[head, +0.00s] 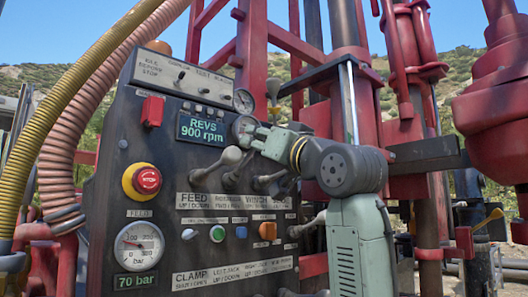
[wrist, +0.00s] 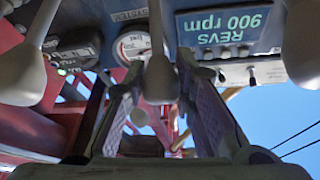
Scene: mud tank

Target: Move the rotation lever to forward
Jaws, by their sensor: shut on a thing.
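The control panel (head: 160,205) carries a row of grey levers, with a small label that seems to read ROTATION below it. My gripper (head: 252,138) is at this row, just right of the REVS display; its fingers are hard to make out there. In the wrist view, which is upside down, my gripper (wrist: 158,78) has a finger on each side of a grey lever (wrist: 160,82), shut on it. I take it for the rotation lever; its label is not legible in the wrist view. Its forward position cannot be read.
Neighbouring grey levers stand close on both sides in the wrist view, left (wrist: 22,72) and right (wrist: 306,45). The REVS display (head: 207,130) reads 900 rpm. A red stop button (head: 146,180) and a pressure gauge (head: 139,246) are at the panel's left. Red rig columns stand behind.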

